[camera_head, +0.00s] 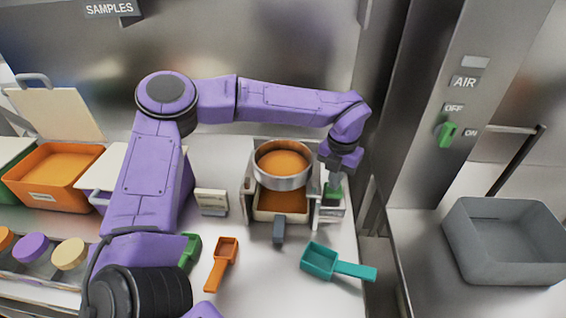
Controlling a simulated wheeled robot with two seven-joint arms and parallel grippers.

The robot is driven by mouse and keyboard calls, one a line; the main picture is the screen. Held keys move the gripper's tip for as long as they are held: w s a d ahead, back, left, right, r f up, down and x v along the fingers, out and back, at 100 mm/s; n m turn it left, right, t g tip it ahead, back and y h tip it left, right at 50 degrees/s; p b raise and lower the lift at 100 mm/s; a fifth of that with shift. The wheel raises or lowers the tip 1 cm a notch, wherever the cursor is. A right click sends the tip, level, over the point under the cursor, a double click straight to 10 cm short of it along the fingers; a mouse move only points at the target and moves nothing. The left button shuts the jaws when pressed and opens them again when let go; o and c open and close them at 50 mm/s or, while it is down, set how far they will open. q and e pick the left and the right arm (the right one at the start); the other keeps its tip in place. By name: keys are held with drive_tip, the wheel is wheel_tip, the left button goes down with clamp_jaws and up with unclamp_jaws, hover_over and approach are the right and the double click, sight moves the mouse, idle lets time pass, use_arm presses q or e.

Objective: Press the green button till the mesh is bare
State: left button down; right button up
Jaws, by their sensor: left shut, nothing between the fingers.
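A round metal sieve (284,183) sits in a white stand, with orange powder (284,163) covering the mesh that shows. Below it, a tray (281,215) holds more orange powder. The green button (333,191) is on a small white box (331,212) at the right side of the stand. My left gripper (337,180) is shut and empty, pointing down right at the green button; its tips partly hide the button, and I cannot tell if it is pressed. My right gripper is not in view.
An orange scoop (221,264), a teal scoop (321,261) and a green scoop (189,252) lie in front. A small white card (211,201) stands left of the sieve. A grey bin (507,240) is at right, past a gap. Orange bin (56,176) at left.

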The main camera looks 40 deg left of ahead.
use_arm(q)
drive_tip(key=shift+f+b, duration=0.45)
drive_tip(key=shift+f, duration=0.2)
drive_tip(key=shift+r+p, duration=0.8)
drive_tip(key=shift+f, duration=0.2)
drive_tip(key=shift+f+b, duration=0.6)
drive_tip(key=shift+f, duration=0.05)
drive_tip(key=shift+r+p, duration=0.75)
drive_tip(key=shift+r, duration=0.05)
drive_tip(key=shift+f, duration=0.15)
